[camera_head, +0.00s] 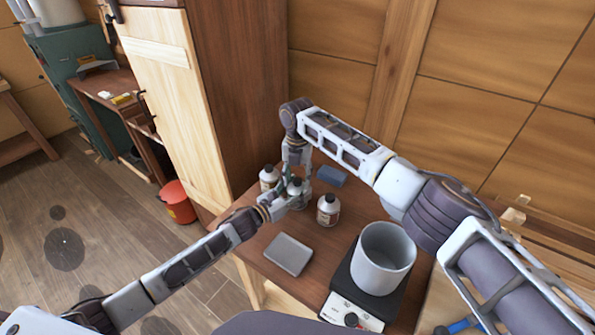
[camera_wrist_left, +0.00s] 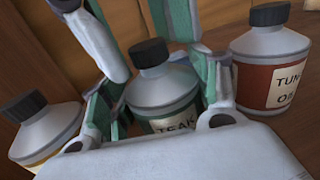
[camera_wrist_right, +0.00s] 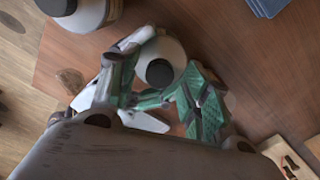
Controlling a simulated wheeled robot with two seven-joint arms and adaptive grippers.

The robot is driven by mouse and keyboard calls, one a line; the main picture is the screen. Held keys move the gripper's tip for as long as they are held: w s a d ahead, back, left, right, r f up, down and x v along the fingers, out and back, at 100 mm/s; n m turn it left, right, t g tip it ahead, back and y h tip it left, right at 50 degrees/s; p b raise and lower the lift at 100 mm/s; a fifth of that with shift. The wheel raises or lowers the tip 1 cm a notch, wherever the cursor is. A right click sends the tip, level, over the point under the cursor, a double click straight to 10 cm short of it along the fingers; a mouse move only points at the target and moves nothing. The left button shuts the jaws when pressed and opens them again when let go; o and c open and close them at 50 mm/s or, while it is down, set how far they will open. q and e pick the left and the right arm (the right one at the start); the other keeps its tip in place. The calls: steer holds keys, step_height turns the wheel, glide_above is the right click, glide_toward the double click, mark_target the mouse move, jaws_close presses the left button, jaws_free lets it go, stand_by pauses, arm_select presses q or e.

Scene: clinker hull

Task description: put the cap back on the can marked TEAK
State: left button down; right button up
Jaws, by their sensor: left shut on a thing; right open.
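The can marked TEAK (camera_wrist_left: 172,125) stands on the table with a green and cream label and grey shoulders. It also shows in the head view (camera_head: 296,200). A black cap (camera_wrist_left: 149,53) sits on its neck and looks upright; from above it is a dark disc in the right wrist view (camera_wrist_right: 160,73). How tight it sits cannot be told. My left gripper (camera_head: 283,202) is shut on the can's body from the side. My right gripper (camera_head: 298,172) points down from above, open, its fingers apart on either side above the cap, holding nothing.
A red-labelled TUNG OIL can (camera_wrist_left: 270,70) stands to the right and a yellow-labelled can (camera_wrist_left: 45,130) to the left, both capped and close. A blue block (camera_head: 331,176) lies behind, a grey flat box (camera_head: 288,254) in front. A pot (camera_head: 383,258) stands on a hot plate (camera_head: 345,300).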

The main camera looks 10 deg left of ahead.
steer(key=shift+f, duration=0.25)
steer(key=shift+c, duration=0.5)
jaws_close()
steer(key=m, duration=0.4)
steer(key=shift+s, duration=0.1)
steer(key=m, duration=0.5)
steer(key=shift+m, duration=0.4)
